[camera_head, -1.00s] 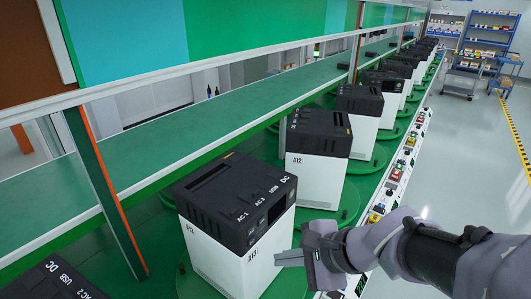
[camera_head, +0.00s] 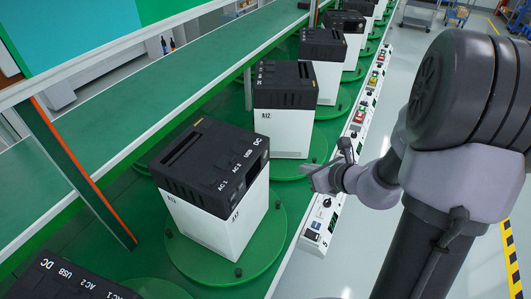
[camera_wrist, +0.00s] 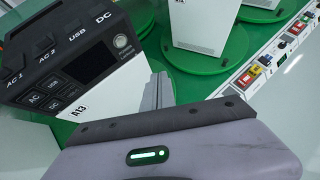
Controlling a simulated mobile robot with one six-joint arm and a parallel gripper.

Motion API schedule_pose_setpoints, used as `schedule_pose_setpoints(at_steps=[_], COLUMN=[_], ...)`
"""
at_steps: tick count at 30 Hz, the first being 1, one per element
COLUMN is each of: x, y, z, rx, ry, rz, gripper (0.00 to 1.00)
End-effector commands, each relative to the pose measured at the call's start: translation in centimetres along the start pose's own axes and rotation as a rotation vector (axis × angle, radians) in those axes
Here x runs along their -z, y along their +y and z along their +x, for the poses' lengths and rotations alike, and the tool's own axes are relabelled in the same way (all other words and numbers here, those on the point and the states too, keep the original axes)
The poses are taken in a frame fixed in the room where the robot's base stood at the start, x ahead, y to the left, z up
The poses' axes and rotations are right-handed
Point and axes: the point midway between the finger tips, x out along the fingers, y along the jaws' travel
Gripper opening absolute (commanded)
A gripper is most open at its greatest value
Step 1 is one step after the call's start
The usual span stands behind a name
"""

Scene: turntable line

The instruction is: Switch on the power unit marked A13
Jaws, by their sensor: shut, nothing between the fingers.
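The power unit A13 (camera_head: 213,180) is a white box with a black top, standing upright on a round green turntable (camera_head: 200,268). In the wrist view its A13 label (camera_wrist: 79,110) shows below a black panel with AC, USB and DC markings, a dark screen (camera_wrist: 90,63) and a round button (camera_wrist: 121,41) near the DC end. My gripper (camera_head: 307,172) is shut and empty, to the right of the unit's panel side and apart from it in the head view. In the wrist view the grey fingers (camera_wrist: 158,92) overlap the unit's white body below the panel.
Unit A12 (camera_head: 288,125) stands behind on its own turntable, with more units beyond. A white control strip (camera_head: 345,150) with switches and coloured buttons runs along the right. A green conveyor (camera_head: 130,125) runs along the left. An orange-edged post (camera_head: 80,170) stands left of A13.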

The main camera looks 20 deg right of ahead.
Motion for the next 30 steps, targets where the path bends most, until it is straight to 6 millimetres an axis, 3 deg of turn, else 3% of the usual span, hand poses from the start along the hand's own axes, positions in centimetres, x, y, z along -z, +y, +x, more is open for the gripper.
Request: schedule_pose_setpoints(at_steps=[18,30], x=[-3.9,-4.4], y=[4.0,4.5], z=[5.5,6.0], rx=[-0.002,-0.001], ry=[-0.001,-0.001], rz=[-0.004,-0.002], gripper=[0.0,0.0])
